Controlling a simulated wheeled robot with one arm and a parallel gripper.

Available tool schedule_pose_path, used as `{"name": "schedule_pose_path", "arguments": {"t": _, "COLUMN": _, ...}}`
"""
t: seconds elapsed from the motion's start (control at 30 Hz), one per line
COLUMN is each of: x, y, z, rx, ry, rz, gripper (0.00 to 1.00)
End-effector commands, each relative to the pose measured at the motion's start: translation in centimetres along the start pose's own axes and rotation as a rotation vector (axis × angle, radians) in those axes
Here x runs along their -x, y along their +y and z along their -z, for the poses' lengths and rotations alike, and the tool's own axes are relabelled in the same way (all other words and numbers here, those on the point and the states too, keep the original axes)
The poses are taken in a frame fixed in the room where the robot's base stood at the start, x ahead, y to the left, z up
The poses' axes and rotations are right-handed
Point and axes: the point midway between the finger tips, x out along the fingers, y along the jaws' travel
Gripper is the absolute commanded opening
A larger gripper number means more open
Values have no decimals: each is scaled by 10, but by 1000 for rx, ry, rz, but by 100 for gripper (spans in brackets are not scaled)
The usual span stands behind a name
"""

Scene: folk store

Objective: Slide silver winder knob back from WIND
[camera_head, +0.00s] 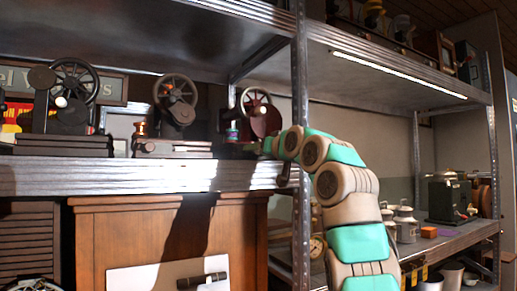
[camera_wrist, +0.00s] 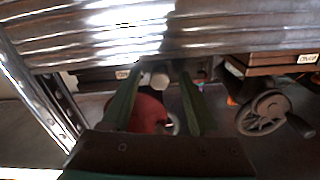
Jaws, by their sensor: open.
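A small machine with a dark red disc (camera_head: 265,119) and a spoked wheel stands at the right end of the upper shelf, by the post. The red disc also shows in the wrist view (camera_wrist: 150,112), partly behind my fingers. A small silver-grey knob (camera_wrist: 159,79) shows between the tips of my gripper (camera_wrist: 162,73) in the wrist view. The two green fingers are apart, one on each side of the knob; I cannot tell whether either touches it. In the head view my gripper (camera_head: 264,146) is at the machine's base, and the wrist hides the knob. No WIND mark can be read.
Two more wheeled machines stand to the left, one in the middle (camera_head: 176,98) and one at far left (camera_head: 72,95). The metal shelf edge (camera_head: 150,176) runs close to my gripper. An upright post (camera_head: 300,90) stands beside my arm. A wooden cabinet (camera_head: 125,240) is below.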

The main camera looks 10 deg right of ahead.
Motion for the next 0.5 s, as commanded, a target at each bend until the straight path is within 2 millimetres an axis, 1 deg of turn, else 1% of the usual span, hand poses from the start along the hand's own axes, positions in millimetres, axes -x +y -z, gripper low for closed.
{"name": "schedule_pose_path", "arguments": {"t": 0.2, "x": 0, "y": 0, "z": -1, "rx": 0, "ry": -1, "rz": 0, "gripper": 61}}
{"name": "schedule_pose_path", "arguments": {"t": 0.5, "x": 0, "y": 0, "z": -1, "rx": 0, "ry": -1, "rz": 0, "gripper": 27}}
